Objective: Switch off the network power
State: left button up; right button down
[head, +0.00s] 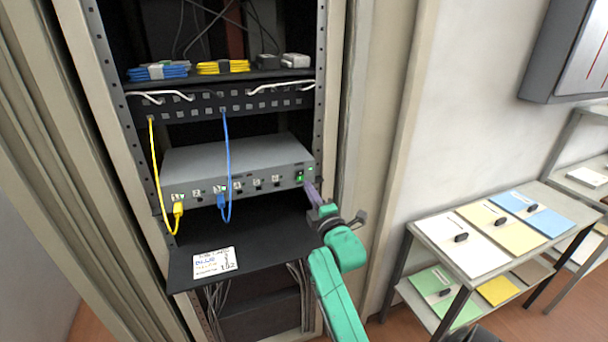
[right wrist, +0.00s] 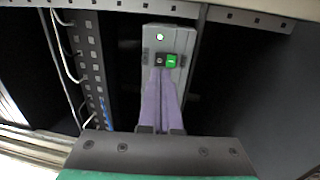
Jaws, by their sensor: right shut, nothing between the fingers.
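The grey network box (head: 235,163) sits on a shelf in the open rack. Its power switch (head: 299,176) is at the right end of the front face and shows green. In the right wrist view the switch (right wrist: 171,61) has a lit green half on the right and a dark half on the left. My right gripper (head: 309,186) is shut and empty, with its purple fingers pointing at the switch. In the right wrist view the fingertips (right wrist: 161,71) are at the switch's lower edge; I cannot tell whether they touch it. My left gripper is not in view.
A yellow cable (head: 155,175) and a blue cable (head: 228,150) run from the patch panel (head: 200,104) to the box. A handwritten card (head: 215,262) lies on the black shelf (head: 270,240) below. The rack's right post (head: 325,100) stands close to my arm. A table (head: 440,255) with folders is at right.

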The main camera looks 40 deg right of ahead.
aim_at(301, 173)
jog(key=p+x, duration=0.1)
jog(key=x, duration=0.3)
jog(key=shift+w+d+r, duration=0.1)
jog(key=shift+w+r, duration=0.05)
jog(key=shift+w, duration=0.25)
jog(key=shift+w+d, duration=0.15)
jog(key=shift+r, duration=0.7)
